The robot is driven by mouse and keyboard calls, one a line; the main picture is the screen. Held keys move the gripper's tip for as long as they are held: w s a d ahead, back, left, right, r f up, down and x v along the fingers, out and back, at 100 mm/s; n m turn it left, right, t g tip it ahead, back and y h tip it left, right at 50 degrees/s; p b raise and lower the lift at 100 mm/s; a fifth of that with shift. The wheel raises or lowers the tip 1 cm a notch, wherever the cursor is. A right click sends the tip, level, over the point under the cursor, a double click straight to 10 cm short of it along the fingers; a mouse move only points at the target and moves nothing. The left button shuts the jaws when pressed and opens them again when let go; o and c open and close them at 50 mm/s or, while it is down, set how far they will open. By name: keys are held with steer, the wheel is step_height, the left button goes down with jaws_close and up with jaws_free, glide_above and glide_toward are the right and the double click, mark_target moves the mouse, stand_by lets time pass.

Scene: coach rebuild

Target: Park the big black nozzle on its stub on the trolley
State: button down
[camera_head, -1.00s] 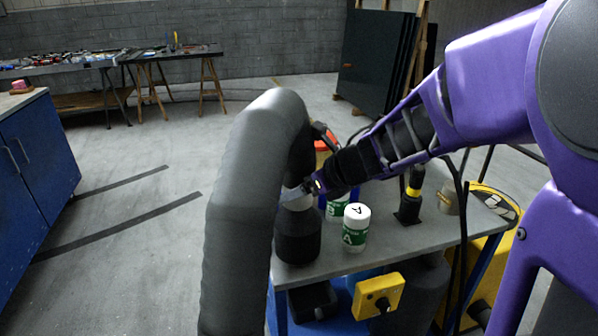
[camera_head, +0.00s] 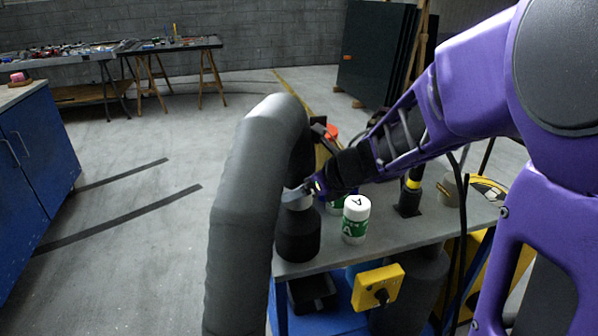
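A thick dark grey hose (camera_head: 240,215) arches up from the bottom of the view and bends down to my gripper. Below its end is a wide black cylinder (camera_head: 297,236) with a pale collar (camera_head: 298,203), apparently the big black nozzle. It is over the trolley's (camera_head: 352,256) left front corner; whether it touches the top or sits on a stub cannot be seen. My gripper (camera_head: 303,192) reaches in from the right, at the collar. Its fingers are small and partly hidden, so their grip is unclear. A black upright piece with a yellow band (camera_head: 411,190) stands farther right on the trolley.
A white and green bottle marked A (camera_head: 356,219) stands close right of the black cylinder. Behind are an orange-red-topped item (camera_head: 331,133) and partly hidden things. A yellow switch box (camera_head: 378,287) hangs at the trolley's front. Open floor (camera_head: 150,255) lies left, before a blue cabinet (camera_head: 35,165).

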stand_by(0.4)
jaws_free()
steer(key=shift+f, duration=0.15)
steer(key=shift+s+d+r+p, duration=0.3)
steer(key=shift+d+r+p, duration=0.1)
steer(key=shift+r, duration=0.1)
steer(key=p+v, duration=0.3)
steer(key=v, duration=0.3)
steer(key=shift+s+r, duration=0.25)
steer(key=shift+d+r+p, duration=0.1)
steer(key=shift+d+p, duration=0.05)
steer(key=shift+p, duration=0.25)
